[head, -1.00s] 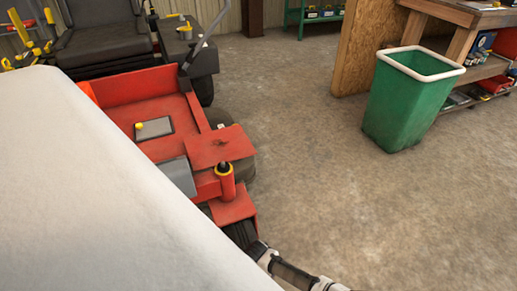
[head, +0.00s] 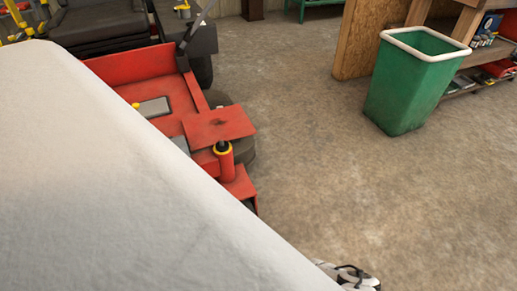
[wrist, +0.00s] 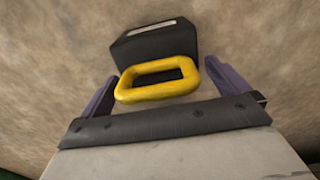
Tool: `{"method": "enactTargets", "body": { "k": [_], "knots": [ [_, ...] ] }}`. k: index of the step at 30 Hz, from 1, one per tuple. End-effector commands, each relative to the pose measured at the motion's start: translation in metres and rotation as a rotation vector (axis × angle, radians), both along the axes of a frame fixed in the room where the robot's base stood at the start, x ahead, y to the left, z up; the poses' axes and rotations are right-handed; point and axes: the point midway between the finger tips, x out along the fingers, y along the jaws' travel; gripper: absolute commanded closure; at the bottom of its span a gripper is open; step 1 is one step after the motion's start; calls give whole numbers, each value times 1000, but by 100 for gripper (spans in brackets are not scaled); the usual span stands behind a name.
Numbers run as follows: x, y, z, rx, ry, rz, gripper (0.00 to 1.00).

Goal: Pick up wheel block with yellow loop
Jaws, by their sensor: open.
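The wheel block is a black block (wrist: 157,46) with a pale strip on its top edge, lying on the concrete floor in the wrist view. Its yellow loop (wrist: 158,91) stands nearest to me, between the two purple fingers. My gripper (wrist: 160,88) is open, with one finger on each side of the loop and a gap on both sides. I cannot tell how far the fingertips are above the floor. The block does not show in the head view, where a large white surface covers the lower left.
A red ride-on mower (head: 150,95) with a black seat stands at the left in the head view. A green bin (head: 415,85) stands at the upper right, beside a wooden panel (head: 360,40) and a workbench with shelves. The concrete floor between them is clear.

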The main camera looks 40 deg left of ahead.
Motion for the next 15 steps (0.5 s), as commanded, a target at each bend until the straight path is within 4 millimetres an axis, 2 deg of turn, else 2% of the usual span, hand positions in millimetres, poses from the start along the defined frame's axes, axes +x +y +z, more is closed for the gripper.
{"method": "enactTargets", "body": {
  "k": [3,15],
  "knots": [
    [0,0,1,0,0,0,3],
    [0,0,1,0,0,0,55]
  ]
}}
